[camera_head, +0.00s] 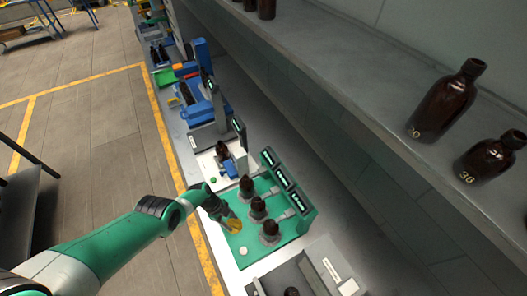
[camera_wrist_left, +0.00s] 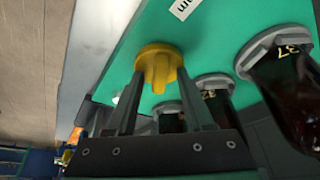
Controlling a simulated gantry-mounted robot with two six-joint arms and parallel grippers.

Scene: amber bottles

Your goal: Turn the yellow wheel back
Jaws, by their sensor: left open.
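The yellow wheel (camera_head: 233,225) is at the left front side of the green station board (camera_head: 262,258). In the left wrist view the yellow wheel (camera_wrist_left: 157,52) shows as a round flange with a raised grip bar in its middle. My left gripper (camera_head: 224,214) is over the wheel and partly hides it in the head view. In the left wrist view my left gripper (camera_wrist_left: 159,78) is open, with one finger on each side of the grip bar. I cannot tell whether the fingers touch it. My right gripper is not in view.
Dark bottles (camera_head: 257,207) stand in grey holders on the green board, close to my gripper. A white knob (camera_head: 243,251) sits nearby. Displays (camera_head: 283,180) line the board's back. A shelf with amber bottles (camera_head: 446,100) overhangs at the right. The floor at left is open.

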